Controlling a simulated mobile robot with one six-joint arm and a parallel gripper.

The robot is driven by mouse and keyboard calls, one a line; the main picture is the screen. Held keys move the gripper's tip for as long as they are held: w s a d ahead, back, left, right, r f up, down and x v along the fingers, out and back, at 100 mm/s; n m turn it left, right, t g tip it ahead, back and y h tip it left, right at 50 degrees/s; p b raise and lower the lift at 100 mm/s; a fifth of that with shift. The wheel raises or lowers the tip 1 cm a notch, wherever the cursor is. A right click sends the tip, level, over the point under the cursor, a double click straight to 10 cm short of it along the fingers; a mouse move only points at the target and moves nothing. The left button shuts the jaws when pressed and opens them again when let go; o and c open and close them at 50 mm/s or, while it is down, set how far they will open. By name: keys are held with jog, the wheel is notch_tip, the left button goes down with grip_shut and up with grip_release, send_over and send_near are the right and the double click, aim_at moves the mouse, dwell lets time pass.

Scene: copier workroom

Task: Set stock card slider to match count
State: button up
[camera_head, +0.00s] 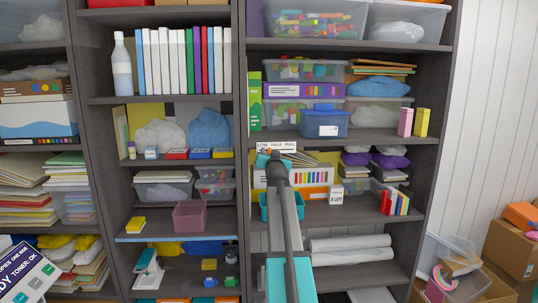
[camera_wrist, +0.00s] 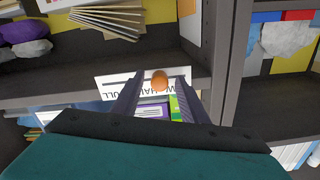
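The stock card (camera_head: 276,146) is a white strip on the shelf edge in the head view, lettered "LOW HALF FULL". In the wrist view the card (camera_wrist: 108,88) appears upside down, partly hidden behind my fingers. An orange round slider knob (camera_wrist: 160,80) sits on the card, near the middle of what shows. My gripper (camera_wrist: 160,78) is open, with one finger on each side of the knob and visible gaps between. In the head view my gripper (camera_head: 273,162) is just below the card. A small white count tag (camera_head: 336,196) stands right of my arm; its text is too small to read surely.
A teal bin (camera_head: 265,210) is partly hidden behind my arm on the shelf below. Small books (camera_head: 395,202) stand to its right. A blue bin (camera_head: 322,124) stands on the shelf above. An upright divider (camera_wrist: 222,60) is close to my gripper in the wrist view.

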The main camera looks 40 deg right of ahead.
grip_shut()
jog(key=shift+d, duration=0.1)
dwell(0.3)
